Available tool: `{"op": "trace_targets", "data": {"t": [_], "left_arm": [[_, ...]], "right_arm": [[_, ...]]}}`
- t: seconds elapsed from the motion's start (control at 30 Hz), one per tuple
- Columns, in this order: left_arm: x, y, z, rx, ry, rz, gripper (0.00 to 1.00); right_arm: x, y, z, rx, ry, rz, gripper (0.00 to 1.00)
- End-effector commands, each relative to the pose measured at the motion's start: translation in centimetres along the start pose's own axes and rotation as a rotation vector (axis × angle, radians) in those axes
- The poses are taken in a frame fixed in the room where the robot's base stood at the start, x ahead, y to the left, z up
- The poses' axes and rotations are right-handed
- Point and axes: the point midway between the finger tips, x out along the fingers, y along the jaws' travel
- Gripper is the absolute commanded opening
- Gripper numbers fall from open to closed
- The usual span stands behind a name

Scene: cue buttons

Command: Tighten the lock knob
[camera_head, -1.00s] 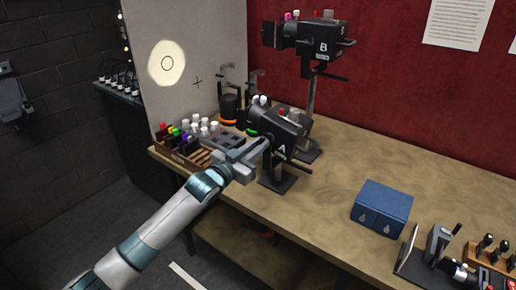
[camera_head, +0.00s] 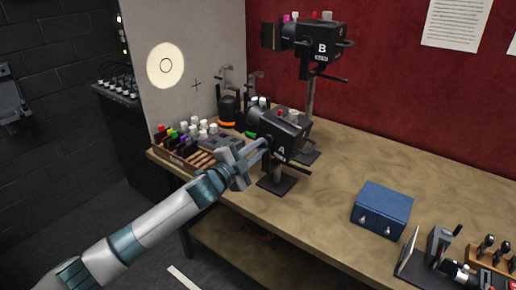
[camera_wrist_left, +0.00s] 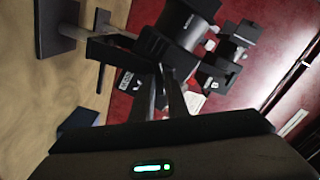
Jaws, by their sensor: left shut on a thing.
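Lamp A (camera_head: 278,127), a black spotlight marked "A", stands on a short post with a dark base plate near the table's front left edge. Its dark body also shows tilted in the left wrist view (camera_wrist_left: 178,32). My left gripper (camera_head: 264,147) reaches the near side of lamp A, below its body. Its fingers are shut on a small part there, which I take for the lock knob; the fingers hide most of it. In the left wrist view the fingers (camera_wrist_left: 163,92) meet the dark lamp mount. My right gripper is not in view.
Lamp B (camera_head: 318,48) stands on a taller post behind lamp A. A wooden rack (camera_head: 172,158) with coloured and white pegs lies left of my gripper. A blue box (camera_head: 382,207) and a tool stand (camera_head: 490,262) are on the right. The table's middle is clear.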

Motion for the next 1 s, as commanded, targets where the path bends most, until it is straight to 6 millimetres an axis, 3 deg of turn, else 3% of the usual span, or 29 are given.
{"op": "trace_targets", "data": {"t": [0.5, 1.0], "left_arm": [[0.00, 0.21, 0.05, 0.417, 0.000, 0.001, 0.00], [-0.01, 0.38, 0.08, 0.511, 0.000, 0.002, 0.00]], "right_arm": [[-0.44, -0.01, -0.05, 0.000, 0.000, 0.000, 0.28], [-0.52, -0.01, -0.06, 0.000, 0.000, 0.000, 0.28]]}}
